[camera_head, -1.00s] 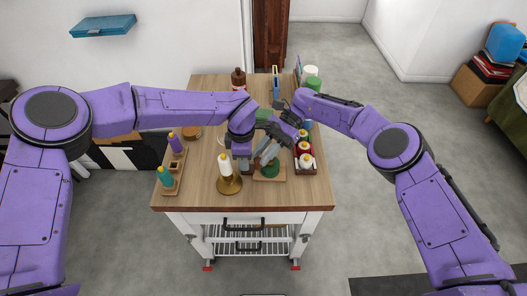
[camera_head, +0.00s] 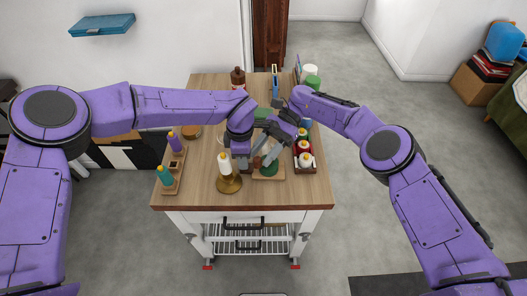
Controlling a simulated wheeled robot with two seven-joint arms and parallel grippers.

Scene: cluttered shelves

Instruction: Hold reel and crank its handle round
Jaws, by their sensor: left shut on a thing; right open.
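The reel (camera_head: 268,171) looks like a small green and grey device on a wooden base at the front right of the cart top. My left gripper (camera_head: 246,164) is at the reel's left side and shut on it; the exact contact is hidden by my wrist. My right gripper (camera_head: 264,156) is open and points down over the reel from the upper right. The crank handle is too small and covered to make out, so I cannot tell whether the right fingers touch it.
Purple and teal spools (camera_head: 166,176) stand on the left edge. A brown bottle (camera_head: 238,78) is behind.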

